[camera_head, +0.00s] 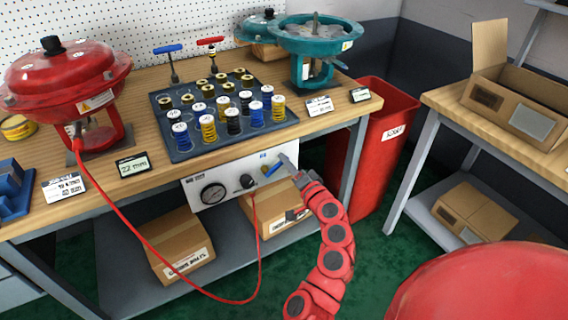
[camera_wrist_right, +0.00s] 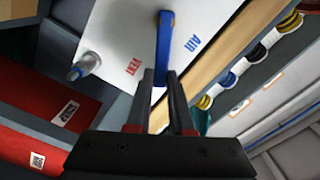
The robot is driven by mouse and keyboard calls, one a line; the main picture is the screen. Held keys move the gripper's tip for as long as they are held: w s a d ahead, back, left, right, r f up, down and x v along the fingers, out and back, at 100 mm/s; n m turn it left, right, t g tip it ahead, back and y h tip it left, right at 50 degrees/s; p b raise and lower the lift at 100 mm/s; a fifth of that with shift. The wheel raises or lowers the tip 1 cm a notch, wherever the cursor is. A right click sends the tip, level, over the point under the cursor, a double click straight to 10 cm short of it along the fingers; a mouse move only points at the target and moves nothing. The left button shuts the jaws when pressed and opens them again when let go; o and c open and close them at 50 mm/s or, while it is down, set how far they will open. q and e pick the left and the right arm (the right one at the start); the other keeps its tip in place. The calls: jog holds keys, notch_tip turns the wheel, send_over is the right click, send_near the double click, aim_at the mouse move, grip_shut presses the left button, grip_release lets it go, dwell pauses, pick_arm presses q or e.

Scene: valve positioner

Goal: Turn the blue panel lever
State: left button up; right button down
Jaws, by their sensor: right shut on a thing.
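The blue panel lever (camera_head: 272,168) is on the right part of the white panel (camera_head: 214,173) under the workbench's front edge. In the right wrist view the blue lever (camera_wrist_right: 165,37) runs down from the top, between the AIR and VENT labels, into my right gripper (camera_wrist_right: 162,76). The two dark fingers are shut on its lower end, one on each side. In the head view my right gripper (camera_head: 286,168) is at the panel's right end, partly hiding the lever's surroundings. My left gripper is out of view.
The panel has a gauge (camera_head: 213,194) and a black knob (camera_head: 247,181), with a red hose (camera_head: 160,255) hanging below. A red bin (camera_head: 385,135) stands right of the bench. Cardboard boxes (camera_head: 180,245) sit on the lower shelf.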

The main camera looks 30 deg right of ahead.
jog(key=shift+d+f+m+b, duration=0.25)
jog(key=shift+f+m, duration=0.55)
jog(key=shift+m, duration=0.7)
jog(key=shift+d+f+m+b, duration=0.2)
jog(key=shift+f+m, duration=0.6)
jog(key=shift+m, duration=0.7)
jog(key=c, duration=0.8)
grip_release()
jog(key=shift+f, duration=0.1)
jog(key=s, duration=1.7)
jog(key=shift+s+d+p, duration=0.2)
jog(key=shift+d+p, duration=0.1)
jog(key=shift+p, duration=0.15)
